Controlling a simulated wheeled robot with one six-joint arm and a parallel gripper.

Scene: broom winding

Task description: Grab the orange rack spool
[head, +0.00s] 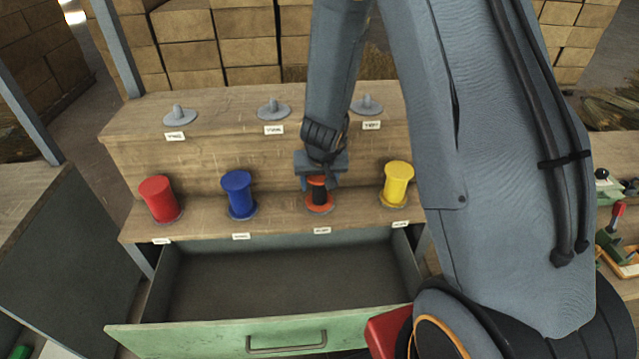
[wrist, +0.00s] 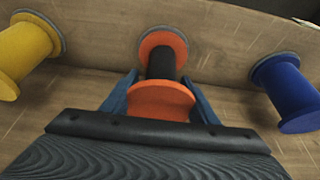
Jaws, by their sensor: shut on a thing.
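The orange spool (head: 319,203) has orange flanges and a dark, black-looking core. It stands on the lower wooden shelf between the blue and yellow spools. My gripper (head: 319,183) reaches down over it from above, and its jaws are shut on the spool. In the wrist view the orange spool (wrist: 163,96) sits between the two blue fingers of my gripper (wrist: 160,100), one on each side. Its far flange appears to be still at the shelf. The palm hides part of its top in the head view.
A red spool (head: 160,199), a blue spool (head: 239,194) and a yellow spool (head: 397,184) stand on the same shelf (head: 280,229). Grey pegs (head: 273,109) stand on the upper shelf. Below, a green-fronted drawer (head: 215,341) is open and empty.

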